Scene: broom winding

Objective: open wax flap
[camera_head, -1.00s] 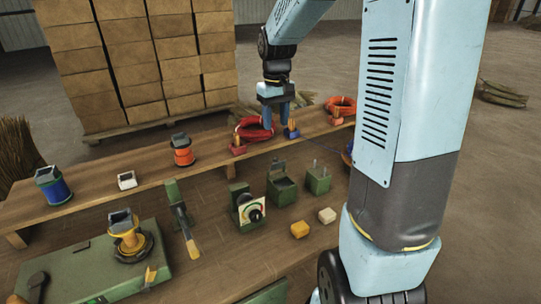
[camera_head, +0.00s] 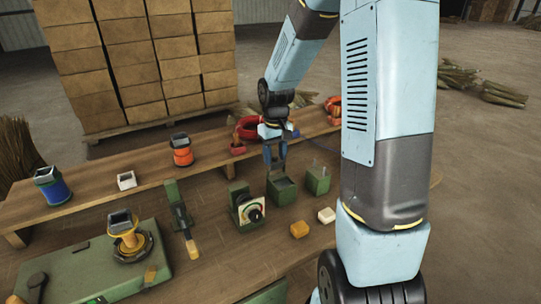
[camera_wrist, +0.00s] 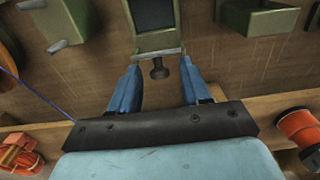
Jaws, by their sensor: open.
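A dark green box (camera_head: 282,188), which looks like the wax box, stands on the bench. In the wrist view its top (camera_wrist: 152,14) is at the upper middle, with a dark recessed panel, a grey bar along the near edge and a dark round knob (camera_wrist: 158,68) jutting toward me. I cannot tell how far the flap is raised. My gripper (camera_head: 275,158) points down just behind the box, empty. In the wrist view its blue fingers (camera_wrist: 160,70) are spread, one on each side of the knob, apparently without touching it.
A green box with posts (camera_head: 318,180) stands to the right, a dial box (camera_head: 248,210) to the left. The raised shelf (camera_head: 105,200) behind holds an orange spool (camera_head: 182,152) and a red coil (camera_head: 248,128).

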